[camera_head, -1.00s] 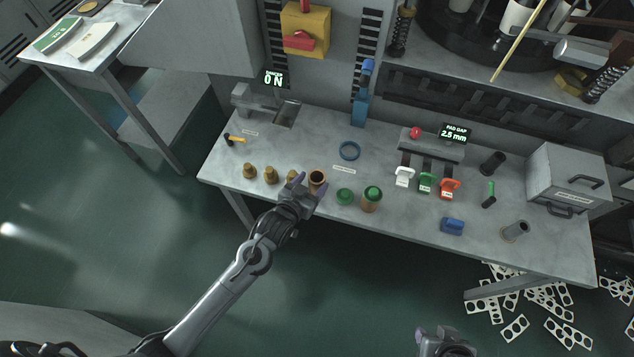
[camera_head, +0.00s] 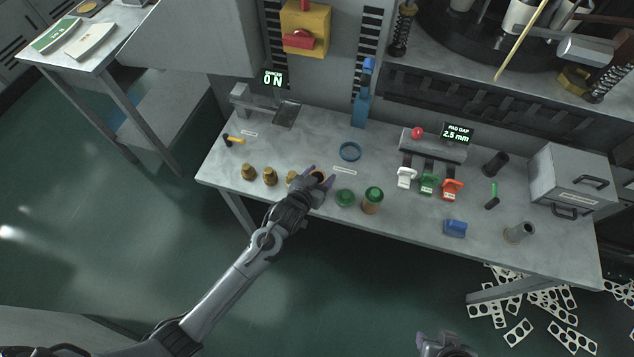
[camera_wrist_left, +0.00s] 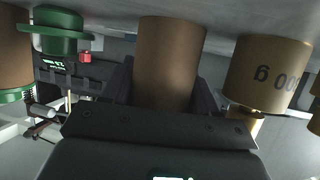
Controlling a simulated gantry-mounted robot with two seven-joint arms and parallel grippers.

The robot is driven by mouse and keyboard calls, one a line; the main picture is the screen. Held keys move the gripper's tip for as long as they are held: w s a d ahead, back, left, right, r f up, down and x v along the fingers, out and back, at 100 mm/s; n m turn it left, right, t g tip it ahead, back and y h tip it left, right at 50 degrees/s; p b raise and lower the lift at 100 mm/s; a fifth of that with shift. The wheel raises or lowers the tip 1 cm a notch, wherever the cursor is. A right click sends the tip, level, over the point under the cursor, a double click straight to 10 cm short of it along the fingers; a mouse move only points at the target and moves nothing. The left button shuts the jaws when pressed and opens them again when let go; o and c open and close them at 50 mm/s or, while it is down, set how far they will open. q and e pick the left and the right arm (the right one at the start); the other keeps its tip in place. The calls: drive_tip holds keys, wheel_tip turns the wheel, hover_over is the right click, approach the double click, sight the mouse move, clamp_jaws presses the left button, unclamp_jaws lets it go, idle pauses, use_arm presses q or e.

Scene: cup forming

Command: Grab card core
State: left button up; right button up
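The card core, a brown cardboard tube (camera_wrist_left: 168,60), stands between the two fingers of my left gripper (camera_wrist_left: 162,85) in the left wrist view, which shows the bench upside down. A finger lies on each side, and I see no clear grip on the tube. In the head view my left gripper (camera_head: 320,173) is at the front of the bench, its fingers spread about the core (camera_head: 318,176), which is mostly hidden by the hand. My right gripper (camera_head: 446,346) is at the bottom edge, partly cut off; its fingers are unclear.
Brass weights (camera_head: 269,176) stand left of the hand, one close beside the core in the wrist view (camera_wrist_left: 265,75). A green cap (camera_head: 345,198) and a green-topped brown tube (camera_head: 372,200) stand close on the right. A blue ring (camera_head: 350,151) lies behind on clear bench.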

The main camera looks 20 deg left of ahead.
use_arm(q)
drive_tip(key=shift+c, duration=0.6)
drive_tip(key=shift+r, duration=0.1)
